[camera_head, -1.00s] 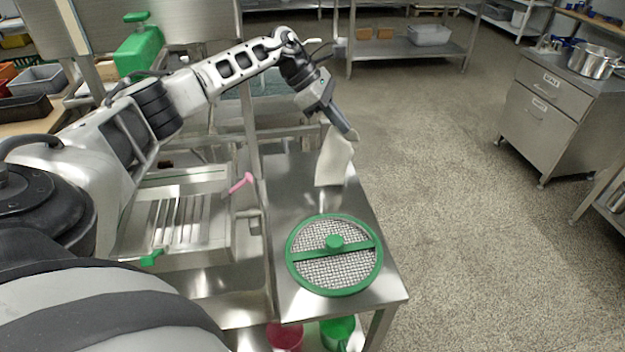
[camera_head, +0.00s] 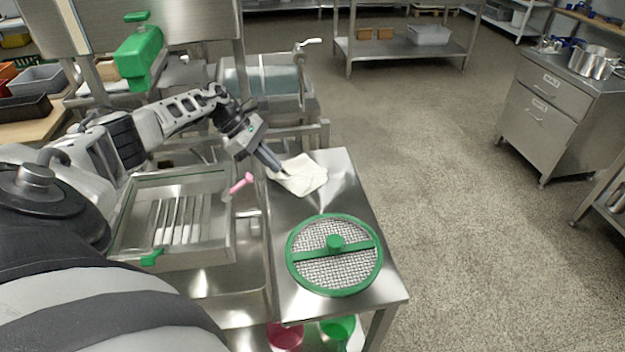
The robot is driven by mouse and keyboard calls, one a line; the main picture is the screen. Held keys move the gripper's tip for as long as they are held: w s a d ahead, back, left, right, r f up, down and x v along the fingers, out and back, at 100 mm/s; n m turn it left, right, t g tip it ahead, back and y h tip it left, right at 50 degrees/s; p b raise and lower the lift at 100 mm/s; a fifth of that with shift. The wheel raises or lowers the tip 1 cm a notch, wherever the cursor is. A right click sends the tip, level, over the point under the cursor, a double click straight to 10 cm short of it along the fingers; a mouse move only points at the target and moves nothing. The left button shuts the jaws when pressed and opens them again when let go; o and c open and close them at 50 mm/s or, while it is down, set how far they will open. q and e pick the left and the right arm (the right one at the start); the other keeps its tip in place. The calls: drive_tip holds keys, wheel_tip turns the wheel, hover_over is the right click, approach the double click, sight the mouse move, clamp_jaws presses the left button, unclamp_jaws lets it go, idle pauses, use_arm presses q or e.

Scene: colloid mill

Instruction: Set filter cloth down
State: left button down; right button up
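The white filter cloth (camera_head: 304,176) lies spread and a little crumpled on the far end of the steel table (camera_head: 290,215). My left gripper (camera_head: 284,172) points down at the cloth's left part, with its fingertips at or just above the fabric. The fingers look close together, and I cannot tell whether they still pinch the cloth. My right gripper is not in view.
A round green-rimmed mesh sieve (camera_head: 336,282) with a crossbar lies on the near part of the table. A steel tray unit (camera_head: 180,262) with a pink handle (camera_head: 241,184) stands left of the table.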

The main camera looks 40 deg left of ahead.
use_arm(q)
drive_tip(key=shift+s+a+f, duration=0.6)
drive_tip(key=shift+a+f, duration=0.15)
drive_tip(key=shift+f, duration=0.05)
drive_tip(key=c, duration=1.2)
unclamp_jaws()
